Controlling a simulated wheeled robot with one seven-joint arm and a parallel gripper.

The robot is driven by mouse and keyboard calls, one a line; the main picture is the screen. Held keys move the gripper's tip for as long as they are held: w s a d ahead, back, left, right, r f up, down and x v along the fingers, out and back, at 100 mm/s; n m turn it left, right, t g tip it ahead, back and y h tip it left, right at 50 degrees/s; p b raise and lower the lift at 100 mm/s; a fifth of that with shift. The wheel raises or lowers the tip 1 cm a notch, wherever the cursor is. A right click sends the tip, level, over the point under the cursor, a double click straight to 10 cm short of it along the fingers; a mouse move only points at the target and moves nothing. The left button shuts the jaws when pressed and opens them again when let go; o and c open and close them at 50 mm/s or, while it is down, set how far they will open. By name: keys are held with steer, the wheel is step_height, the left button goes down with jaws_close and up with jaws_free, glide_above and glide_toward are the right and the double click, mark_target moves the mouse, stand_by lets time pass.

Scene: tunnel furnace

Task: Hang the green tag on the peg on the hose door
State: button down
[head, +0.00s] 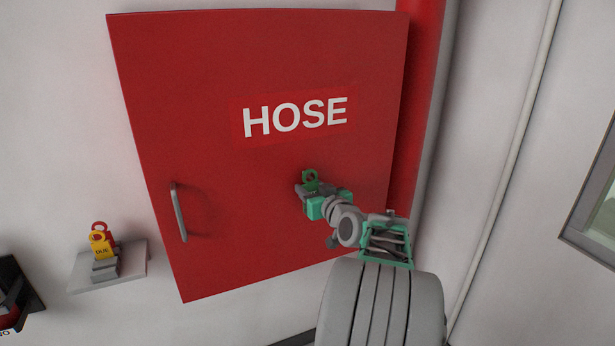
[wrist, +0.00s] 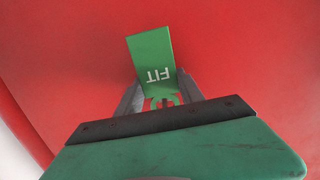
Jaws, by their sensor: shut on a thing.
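The green tag (head: 310,175) is at the tip of my gripper (head: 308,188), in front of the red hose door (head: 215,120). In the wrist view the tag (wrist: 150,52) shows the word FIT upside down, with its ring end lower, near the gripper. My gripper (wrist: 160,92) is shut on the tag, with a grey finger on each side. The tag is close to the door's red face; I cannot tell whether it touches. I cannot make out the peg; the tag or gripper may hide it.
The door has a grey handle (head: 178,211) at its left and white HOSE lettering. A red pipe (head: 416,110) runs beside the door's right edge.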

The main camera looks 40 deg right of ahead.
steer(key=shift+f+b, duration=0.6)
steer(key=shift+b, duration=0.3)
stand_by(0.8)
steer(key=c, duration=0.7)
jaws_free()
steer(key=shift+o, duration=0.2)
steer(key=shift+s, duration=0.1)
steer(key=f+b+v, duration=0.1)
steer(key=b+v, duration=0.3)
steer(key=v, duration=0.3)
steer(key=shift+s+a, duration=0.2)
steer(key=shift+s, duration=0.2)
steer(key=shift+r, duration=0.1)
